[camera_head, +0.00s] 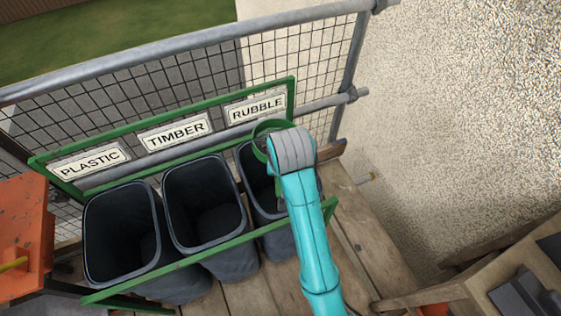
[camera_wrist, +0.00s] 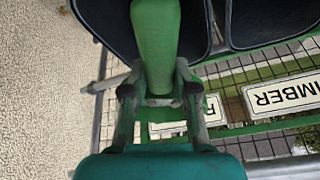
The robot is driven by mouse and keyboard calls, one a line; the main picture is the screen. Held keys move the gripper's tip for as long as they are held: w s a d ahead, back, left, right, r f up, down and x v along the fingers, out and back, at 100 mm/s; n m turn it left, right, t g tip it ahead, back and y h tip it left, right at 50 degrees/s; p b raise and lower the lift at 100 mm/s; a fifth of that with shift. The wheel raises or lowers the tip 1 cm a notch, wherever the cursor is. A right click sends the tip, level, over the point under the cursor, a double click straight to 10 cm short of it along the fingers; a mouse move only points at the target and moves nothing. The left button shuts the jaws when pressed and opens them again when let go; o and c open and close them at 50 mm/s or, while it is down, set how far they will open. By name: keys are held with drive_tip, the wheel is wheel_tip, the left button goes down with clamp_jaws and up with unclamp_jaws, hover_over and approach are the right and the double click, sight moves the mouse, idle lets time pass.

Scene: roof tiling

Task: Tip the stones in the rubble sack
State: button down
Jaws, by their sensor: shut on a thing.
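The rubble sack (camera_head: 276,243) is the dark, open sack at the right of a row of three, below the RUBBLE sign (camera_head: 257,108). My teal arm reaches over it and hides part of its mouth. My gripper (camera_wrist: 157,92) is shut on a green handle (camera_wrist: 155,40) in the wrist view. In the head view a green, round-rimmed tool (camera_head: 261,133) shows beside the arm's end, above the back of the rubble sack. The rubble sack also shows behind the handle in the wrist view (camera_wrist: 103,22). No stones can be made out in either view.
The timber sack (camera_head: 205,210) and plastic sack (camera_head: 122,235) stand to the left in a green frame (camera_head: 180,262). A mesh guardrail (camera_head: 200,75) stands behind. A rough wall (camera_head: 450,120) is at right. An orange container (camera_head: 22,235) is far left.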

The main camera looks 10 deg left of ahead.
drive_tip(key=y, duration=0.3)
drive_tip(key=shift+w+d+m+g+y, duration=0.1)
drive_tip(key=shift+d+m+g+y, duration=0.3)
drive_tip(key=y, duration=0.1)
drive_tip(key=m+y, duration=0.1)
drive_tip(key=y, duration=0.3)
drive_tip(key=shift+d+f+g, duration=0.25)
drive_tip(key=shift+f+g, duration=0.05)
drive_tip(key=shift+f, duration=0.05)
drive_tip(key=m+y, duration=0.1)
drive_tip(key=y, duration=0.2)
drive_tip(key=m+y, duration=0.1)
drive_tip(key=y, duration=0.2)
drive_tip(key=f+m+y, duration=0.1)
drive_tip(key=y, duration=0.2)
drive_tip(key=shift+d, duration=0.1)
idle(0.4)
